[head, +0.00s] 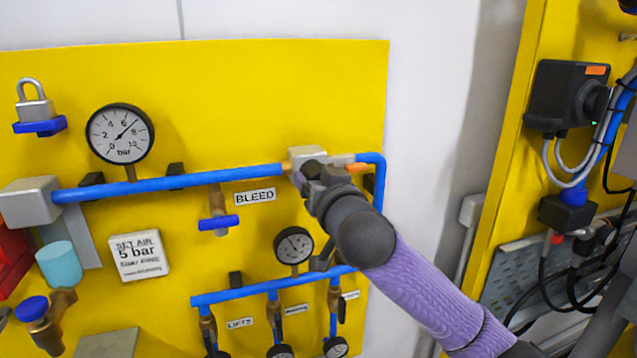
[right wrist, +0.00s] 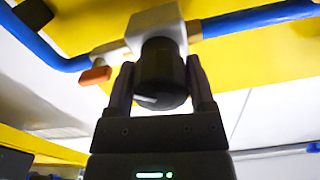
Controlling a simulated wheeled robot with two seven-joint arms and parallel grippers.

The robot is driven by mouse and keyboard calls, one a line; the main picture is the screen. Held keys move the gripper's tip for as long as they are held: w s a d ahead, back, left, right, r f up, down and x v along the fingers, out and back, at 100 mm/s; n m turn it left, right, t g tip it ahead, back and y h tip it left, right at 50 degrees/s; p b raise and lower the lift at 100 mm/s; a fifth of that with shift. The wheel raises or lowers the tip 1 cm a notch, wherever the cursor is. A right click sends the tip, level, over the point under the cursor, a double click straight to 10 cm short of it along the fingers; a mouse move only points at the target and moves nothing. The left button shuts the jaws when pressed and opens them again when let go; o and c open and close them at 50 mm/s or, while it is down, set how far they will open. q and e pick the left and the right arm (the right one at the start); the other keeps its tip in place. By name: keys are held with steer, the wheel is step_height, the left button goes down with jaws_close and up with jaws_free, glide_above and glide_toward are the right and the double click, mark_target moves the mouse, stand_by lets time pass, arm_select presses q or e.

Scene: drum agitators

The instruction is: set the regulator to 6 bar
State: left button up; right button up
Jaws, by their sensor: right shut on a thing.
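The regulator (head: 303,155) is a grey block on the blue air line at the upper right of the yellow panel. Its black knob (right wrist: 161,72) shows in the right wrist view between the two fingers. My right gripper (head: 312,180) is shut on the knob; in the right wrist view the fingers (right wrist: 160,88) press it from both sides. The large bar gauge (head: 121,134) has its needle pointing up and right, near 6 to 8. A smaller gauge (head: 294,245) sits below the regulator; its scale is too small to read. My left gripper is out of view.
A sign (head: 139,255) reads "SET AIR 5 bar". A blue bleed valve (head: 218,223) hangs left of my right gripper. An orange part (head: 357,167) sits right of the regulator. A padlock (head: 38,106) is at far left. White wall lies right of the panel.

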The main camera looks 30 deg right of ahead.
steer(key=shift+m, duration=0.9)
steer(key=m, duration=0.2)
steer(key=shift+m+p, duration=0.3)
steer(key=shift+p, duration=0.05)
steer(key=m+p, duration=0.2)
steer(key=m, duration=0.3)
steer(key=shift+a+r+p, duration=0.1)
steer(key=shift+p, duration=0.3)
steer(key=shift+m, duration=0.4)
steer(key=o, duration=1.2)
